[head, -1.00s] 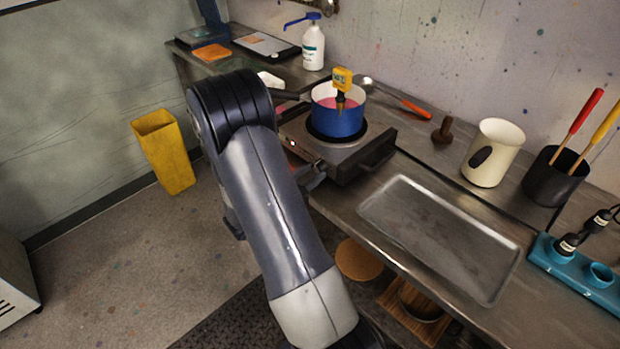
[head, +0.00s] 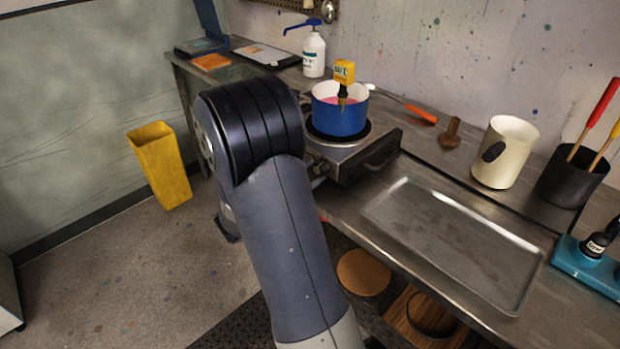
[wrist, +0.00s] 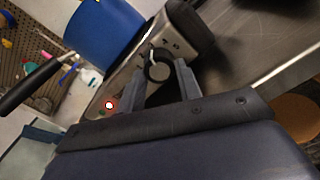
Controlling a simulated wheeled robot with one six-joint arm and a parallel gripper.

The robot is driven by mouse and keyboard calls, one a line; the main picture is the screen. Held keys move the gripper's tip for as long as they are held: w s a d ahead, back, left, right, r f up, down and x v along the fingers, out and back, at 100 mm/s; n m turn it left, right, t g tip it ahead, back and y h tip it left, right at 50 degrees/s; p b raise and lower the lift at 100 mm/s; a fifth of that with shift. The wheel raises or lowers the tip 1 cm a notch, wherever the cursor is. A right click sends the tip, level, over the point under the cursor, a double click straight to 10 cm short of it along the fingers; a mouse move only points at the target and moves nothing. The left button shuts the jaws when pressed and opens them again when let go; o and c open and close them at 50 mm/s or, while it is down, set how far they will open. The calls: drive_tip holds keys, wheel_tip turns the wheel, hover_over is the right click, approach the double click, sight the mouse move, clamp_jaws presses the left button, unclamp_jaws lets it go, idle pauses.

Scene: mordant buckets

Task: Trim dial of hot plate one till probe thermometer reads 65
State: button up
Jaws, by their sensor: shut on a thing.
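The hot plate (head: 352,157) stands on the bench with a blue pot (head: 338,119) of pink liquid on it. A yellow probe thermometer (head: 344,73) stands in the pot; its digits are too small to read surely. In the wrist view, the round dial (wrist: 158,73) is on the hot plate's front panel (wrist: 122,82), with a lit red lamp (wrist: 109,104) beside it. My gripper (wrist: 160,68) is shut on the dial, one finger on each side. In the head view, my arm hides much of the plate's left side and most of the gripper.
An empty metal tray (head: 450,240) lies right of the hot plate. Behind it are a wooden stamp-like piece (head: 450,135), a cream jug (head: 505,155) and a black pot of tools (head: 570,180). A pump bottle (head: 314,54) stands behind the blue pot. A yellow bin (head: 160,165) is on the floor.

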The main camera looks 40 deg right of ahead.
idle(0.3)
drive_tip(key=o, duration=1)
drive_tip(key=a, duration=1.1)
drive_tip(key=shift+s+b, duration=0.35)
drive_tip(key=shift+s, duration=0.05)
drive_tip(key=shift+d, duration=0.2)
drive_tip(key=d, duration=1)
drive_tip(key=shift+w+d+p, duration=0.35)
drive_tip(key=shift+w, duration=0.05)
drive_tip(key=shift+a, duration=0.1)
